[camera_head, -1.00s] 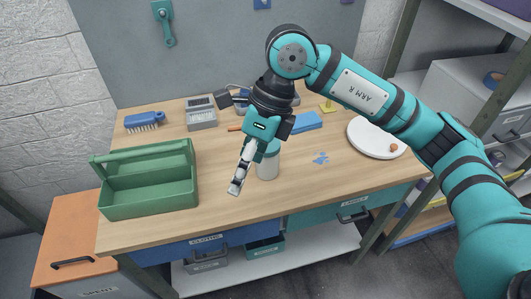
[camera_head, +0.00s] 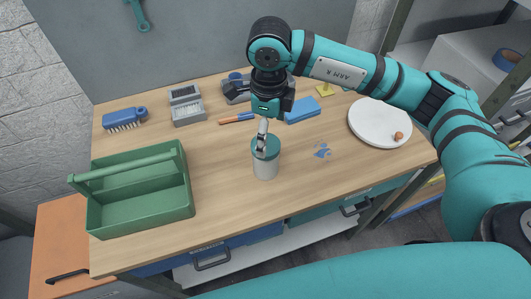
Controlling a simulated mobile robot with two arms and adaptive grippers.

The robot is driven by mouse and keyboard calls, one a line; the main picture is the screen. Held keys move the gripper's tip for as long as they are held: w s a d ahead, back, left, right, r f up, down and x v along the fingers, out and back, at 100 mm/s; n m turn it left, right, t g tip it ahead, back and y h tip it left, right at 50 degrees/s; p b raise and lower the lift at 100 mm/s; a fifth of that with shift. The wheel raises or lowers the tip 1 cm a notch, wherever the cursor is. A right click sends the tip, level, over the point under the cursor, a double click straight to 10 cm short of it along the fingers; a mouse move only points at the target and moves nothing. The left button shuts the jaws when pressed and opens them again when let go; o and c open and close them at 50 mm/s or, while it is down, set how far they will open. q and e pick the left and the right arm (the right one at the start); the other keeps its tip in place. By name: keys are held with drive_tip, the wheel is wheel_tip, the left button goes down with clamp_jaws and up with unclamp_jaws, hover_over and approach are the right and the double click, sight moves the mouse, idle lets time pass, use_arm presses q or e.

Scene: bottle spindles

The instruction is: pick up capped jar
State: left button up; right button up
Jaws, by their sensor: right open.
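The capped jar (camera_head: 265,169) stands upright on the workbench in the head view. It has a pale body and a teal cap. My right gripper (camera_head: 262,142) comes down from above, open, with its fingers at the cap. One finger shows in front of the cap; the other is hidden, so I cannot tell whether the fingers touch the jar. My left gripper is out of view.
A green open carrier (camera_head: 140,214) with a handle stands left of the jar. A blue brush (camera_head: 125,119), a grey box (camera_head: 187,111), a blue block (camera_head: 303,110) and a white round plate (camera_head: 372,120) lie around. The bench front (camera_head: 230,225) is clear.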

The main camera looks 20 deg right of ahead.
sight(268, 144)
wheel_tip(268, 144, down, 4)
drive_tip(key=shift+r+p, duration=0.2)
drive_tip(key=shift+p, duration=0.2)
drive_tip(key=shift+a+f+p, duration=0.15)
drive_tip(key=shift+f+p, duration=0.2)
drive_tip(key=f, duration=0.1)
drive_tip(key=f+p, duration=0.1)
drive_tip(key=f, duration=0.1)
drive_tip(key=shift+a+f, duration=0.2)
drive_tip(key=shift+f, duration=0.45)
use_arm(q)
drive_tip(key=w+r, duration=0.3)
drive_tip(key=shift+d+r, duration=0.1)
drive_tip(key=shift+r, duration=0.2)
use_arm(e)
drive_tip(key=c, duration=1.4)
